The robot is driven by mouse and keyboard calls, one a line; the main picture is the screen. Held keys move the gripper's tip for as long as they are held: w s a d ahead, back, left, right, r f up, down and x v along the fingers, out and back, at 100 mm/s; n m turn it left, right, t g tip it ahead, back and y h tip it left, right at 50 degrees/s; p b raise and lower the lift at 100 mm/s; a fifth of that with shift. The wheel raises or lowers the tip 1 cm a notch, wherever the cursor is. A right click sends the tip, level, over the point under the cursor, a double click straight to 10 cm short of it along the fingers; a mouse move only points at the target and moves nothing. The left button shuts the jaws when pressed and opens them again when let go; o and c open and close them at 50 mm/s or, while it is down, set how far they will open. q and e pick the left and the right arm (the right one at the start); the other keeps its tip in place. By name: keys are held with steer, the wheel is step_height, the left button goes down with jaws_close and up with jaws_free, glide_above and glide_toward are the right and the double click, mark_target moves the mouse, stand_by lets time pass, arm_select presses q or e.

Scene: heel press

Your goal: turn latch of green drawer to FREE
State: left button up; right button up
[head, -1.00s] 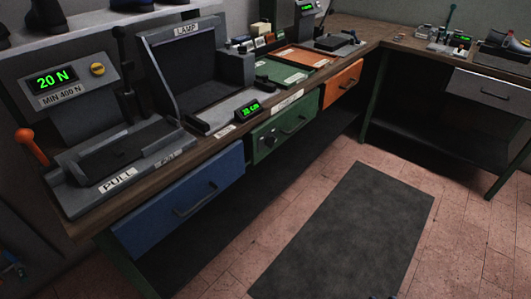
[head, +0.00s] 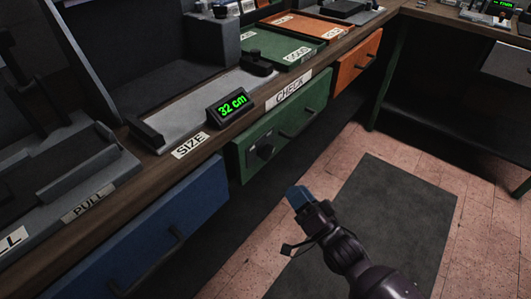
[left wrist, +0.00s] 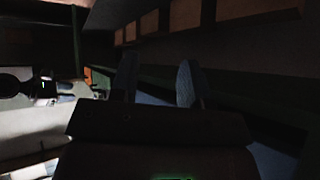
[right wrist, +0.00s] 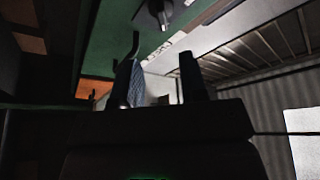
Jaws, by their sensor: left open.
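The green drawer (head: 290,124) is under the bench top and looks shut. Its dark latch knob (head: 265,151) is on the left of the drawer front, with a bar handle (head: 299,125) to its right. Which way the knob points is too small to tell. My right gripper (head: 299,195) is below and in front of the drawer, apart from it. In the right wrist view its fingers (right wrist: 161,85) are apart and empty, with the knob (right wrist: 160,12) at the top. My left gripper (left wrist: 157,82) shows only in the left wrist view, open and empty.
A blue drawer (head: 150,230) is to the left and an orange drawer (head: 357,62) to the right. Above, the bench holds a size gauge with a green display (head: 231,105). A dark floor mat (head: 400,200) lies in the clear floor space.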

mark_target(270, 156)
steer(key=b+x, duration=0.1)
steer(key=x, duration=1)
steer(key=shift+w+a+r+b, duration=0.1)
steer(key=shift+a+r+b, duration=0.1)
steer(key=shift+b, duration=0.1)
jaws_close()
